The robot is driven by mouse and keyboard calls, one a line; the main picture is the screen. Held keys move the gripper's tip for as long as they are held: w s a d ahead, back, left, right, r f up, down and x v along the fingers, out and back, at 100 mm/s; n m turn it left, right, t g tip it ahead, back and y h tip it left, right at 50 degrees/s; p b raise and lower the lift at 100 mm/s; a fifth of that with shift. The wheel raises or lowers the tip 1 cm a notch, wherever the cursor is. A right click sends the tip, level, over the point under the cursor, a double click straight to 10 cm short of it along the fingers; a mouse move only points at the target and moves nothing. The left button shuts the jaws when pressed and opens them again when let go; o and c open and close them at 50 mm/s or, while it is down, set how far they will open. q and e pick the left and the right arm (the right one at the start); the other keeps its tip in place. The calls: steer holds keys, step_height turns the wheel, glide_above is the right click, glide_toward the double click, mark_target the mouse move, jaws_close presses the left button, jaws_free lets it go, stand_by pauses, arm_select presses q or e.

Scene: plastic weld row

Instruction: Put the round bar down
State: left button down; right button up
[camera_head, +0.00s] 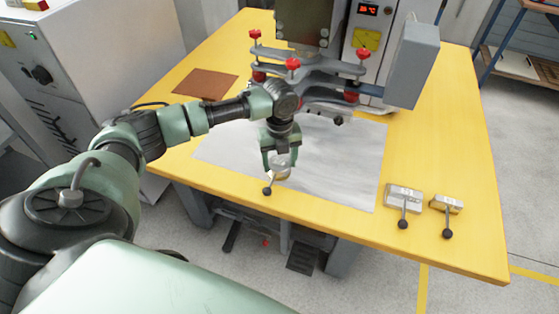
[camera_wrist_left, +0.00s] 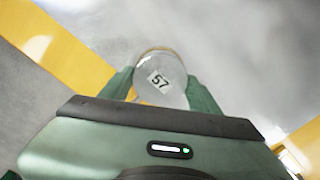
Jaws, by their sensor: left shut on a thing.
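My left gripper (camera_head: 279,163) is shut on the round bar (camera_head: 281,172), over the front part of the grey sheet (camera_head: 340,165) on the yellow table. In the left wrist view the round bar (camera_wrist_left: 160,78) shows a pale round top with a "57" label, between the two green fingers. A black ball knob (camera_head: 267,191) sticks out below it towards the table's front edge. I cannot tell whether the bar touches the sheet. My right gripper is not in view.
Two metal blocks, a larger one (camera_head: 403,196) and a smaller one (camera_head: 445,203), lie right of the sheet, each with a black ball-ended handle. A welding machine (camera_head: 413,62) with red-knobbed clamp arms stands behind. A brown mat (camera_head: 206,84) lies at back left.

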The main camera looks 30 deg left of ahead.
arm_select(q)
steer(key=shift+c, duration=1.8)
jaws_free()
step_height(320, 180, up, 12)
steer(key=shift+b, duration=0.3)
